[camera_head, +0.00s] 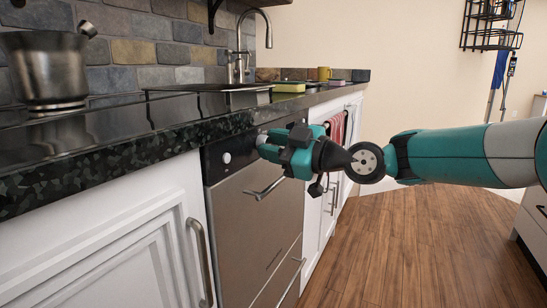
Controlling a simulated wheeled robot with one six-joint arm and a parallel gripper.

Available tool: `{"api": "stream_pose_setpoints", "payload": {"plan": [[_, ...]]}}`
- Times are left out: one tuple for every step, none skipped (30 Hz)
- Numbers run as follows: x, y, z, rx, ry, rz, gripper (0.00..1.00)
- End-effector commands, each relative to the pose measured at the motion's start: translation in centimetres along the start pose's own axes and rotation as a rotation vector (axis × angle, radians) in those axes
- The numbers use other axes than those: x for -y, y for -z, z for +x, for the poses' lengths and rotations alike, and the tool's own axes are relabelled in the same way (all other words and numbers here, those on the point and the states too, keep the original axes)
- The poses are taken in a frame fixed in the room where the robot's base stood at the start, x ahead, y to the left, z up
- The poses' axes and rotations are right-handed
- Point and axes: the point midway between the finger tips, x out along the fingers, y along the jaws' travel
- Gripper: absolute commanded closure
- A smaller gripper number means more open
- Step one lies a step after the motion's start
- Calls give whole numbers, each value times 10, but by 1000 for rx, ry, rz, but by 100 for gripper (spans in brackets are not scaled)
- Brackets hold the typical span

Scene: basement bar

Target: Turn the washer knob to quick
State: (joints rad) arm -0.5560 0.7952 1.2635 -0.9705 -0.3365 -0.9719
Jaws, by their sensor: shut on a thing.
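The washer (250,220) is a steel-fronted appliance under the dark stone counter, with a black control strip along its top. One round white knob (227,158) stands clear on the left of this strip. My gripper (263,146) comes in from the right and is at the strip, right of that knob. It is shut on a second white knob (261,140), of which only a small part shows at the fingertips. The fingers hide most of this knob, and its pointer and the strip's markings cannot be read.
The washer's bar handle (265,188) juts out just below my gripper. The counter edge (120,155) overhangs above. White cabinets (110,250) flank the washer, and towels (337,127) hang beyond. The wooden floor (400,245) in front is clear.

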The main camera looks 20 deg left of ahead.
Motion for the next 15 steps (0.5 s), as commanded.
{"api": "stream_pose_setpoints", "payload": {"plan": [[1, -1, 0, 1, 1, -7, 91], [1, -1, 0, 1, 1, -10, 91], [0, -1, 0, 1, 1, -13, 91], [0, -1, 0, 1, 1, -15, 91], [0, -1, 0, 1, 1, -16, 91], [0, 0, 0, 1, 1, -16, 91], [0, 0, 0, 1, 1, -16, 91], [0, 0, 0, 1, 1, -16, 91], [0, 0, 0, 1, 1, -16, 91], [0, 0, 0, 1, 1, -16, 91], [0, 0, 0, 1, 1, -16, 91], [0, 0, 0, 1, 1, -16, 91], [0, 0, 0, 1, 0, -16, 91], [0, 0, 0, 1, 0, -15, 91], [0, 0, 0, 1, 0, -15, 61]]}}
